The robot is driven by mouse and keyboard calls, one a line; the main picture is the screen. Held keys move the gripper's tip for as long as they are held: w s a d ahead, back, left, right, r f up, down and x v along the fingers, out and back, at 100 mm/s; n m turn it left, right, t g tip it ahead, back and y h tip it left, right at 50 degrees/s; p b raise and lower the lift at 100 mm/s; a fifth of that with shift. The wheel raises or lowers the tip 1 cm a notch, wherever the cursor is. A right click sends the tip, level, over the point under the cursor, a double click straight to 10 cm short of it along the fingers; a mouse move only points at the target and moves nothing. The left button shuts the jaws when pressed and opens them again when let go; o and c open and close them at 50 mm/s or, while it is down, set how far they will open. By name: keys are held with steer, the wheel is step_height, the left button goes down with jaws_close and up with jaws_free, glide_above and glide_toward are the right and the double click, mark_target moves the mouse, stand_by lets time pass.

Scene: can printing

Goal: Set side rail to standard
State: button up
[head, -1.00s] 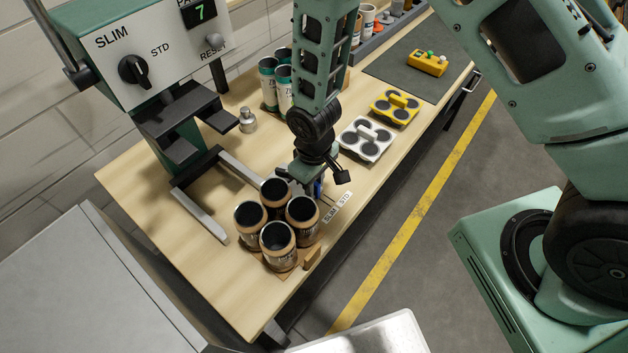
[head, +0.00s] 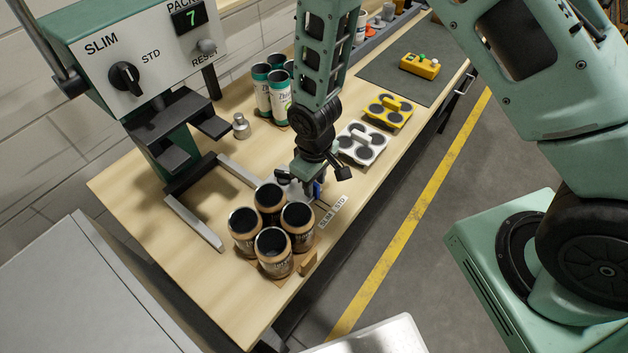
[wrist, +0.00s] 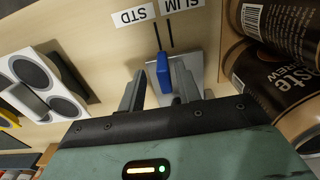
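The side rail shows a blue upright tab (wrist: 163,72) on a grey metal plate (wrist: 196,73). In the wrist view the tab stands between my open gripper's (wrist: 158,85) fingers, with a clear gap to the left finger; contact with the right one cannot be told. Two black lines lead to the STD label (wrist: 134,17) and the SLIM label (wrist: 182,5). The tab's top lies near the lines' ends, closer to the STD one in this slanted view. In the head view my gripper (head: 312,190) reaches down by the rail, hiding most of it.
Several brown cans (head: 273,252) stand close beside my gripper, with a wooden block (head: 308,264) at the table edge. A white holder (head: 362,143) and a yellow holder (head: 388,109) lie behind. The machine's panel (head: 150,60) has a SLIM/STD knob (head: 125,78).

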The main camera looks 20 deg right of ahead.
step_height(320, 180, up, 17)
steer(key=b, duration=0.3)
steer(key=shift+r, duration=0.2)
stand_by(0.5)
steer(key=s+r+n+b, duration=0.1)
steer(key=s+r+b, duration=0.2)
steer(key=s, duration=1.5)
steer(key=shift+s+a+r+y, duration=0.15)
steer(key=shift+s+a+y, duration=0.15)
steer(key=shift+s, duration=0.1)
steer(key=shift+a, duration=0.1)
stand_by(1.0)
